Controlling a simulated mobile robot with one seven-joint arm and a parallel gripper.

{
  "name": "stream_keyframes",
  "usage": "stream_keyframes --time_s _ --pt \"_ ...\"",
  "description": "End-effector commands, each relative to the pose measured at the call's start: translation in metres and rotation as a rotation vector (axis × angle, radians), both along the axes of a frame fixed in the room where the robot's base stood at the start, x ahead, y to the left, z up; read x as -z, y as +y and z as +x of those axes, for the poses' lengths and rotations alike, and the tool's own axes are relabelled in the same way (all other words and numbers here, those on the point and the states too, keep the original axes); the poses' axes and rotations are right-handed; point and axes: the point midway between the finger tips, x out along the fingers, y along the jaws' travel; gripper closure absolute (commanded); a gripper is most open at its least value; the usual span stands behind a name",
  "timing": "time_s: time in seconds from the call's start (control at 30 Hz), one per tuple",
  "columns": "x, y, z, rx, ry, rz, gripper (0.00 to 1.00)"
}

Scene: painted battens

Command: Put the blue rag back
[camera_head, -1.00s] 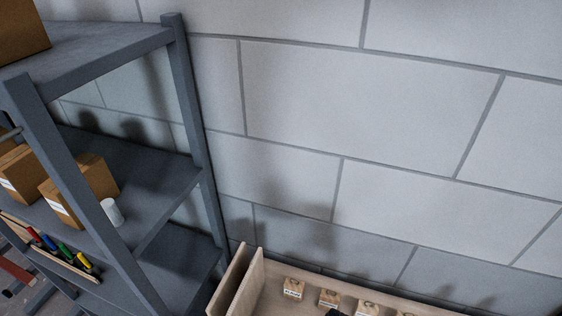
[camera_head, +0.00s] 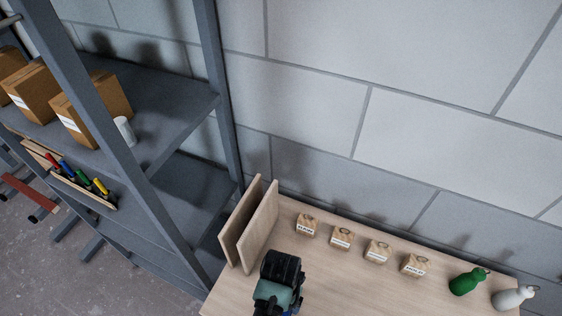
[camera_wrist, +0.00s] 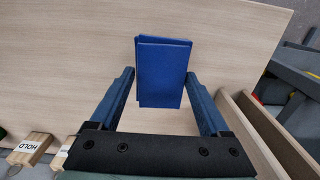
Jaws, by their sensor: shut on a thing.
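The blue rag (camera_wrist: 162,62) is a folded, flat rectangular pad in the wrist view, with a second layer edge showing at its left and top. My gripper (camera_wrist: 160,78) is shut on it, one blue finger at each side. Pale wood of the table shows behind the rag; I cannot tell whether the rag touches it. In the head view my gripper's dark and teal housing (camera_head: 278,283) is over the table near the bottom edge. The rag is not clearly visible there.
A grey shelf (camera_head: 180,190) with boxes and markers stands left.

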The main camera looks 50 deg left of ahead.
Motion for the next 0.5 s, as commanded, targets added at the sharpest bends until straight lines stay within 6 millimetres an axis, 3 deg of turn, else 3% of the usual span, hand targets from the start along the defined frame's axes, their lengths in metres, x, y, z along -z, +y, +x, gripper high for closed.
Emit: stream_keyframes --time_s 0.2,0.5 --pt "0.029 0.000 0.000 0.000 0.001 -0.001 0.64" --pt "0.035 0.000 0.000 0.000 -0.001 0.001 0.64"
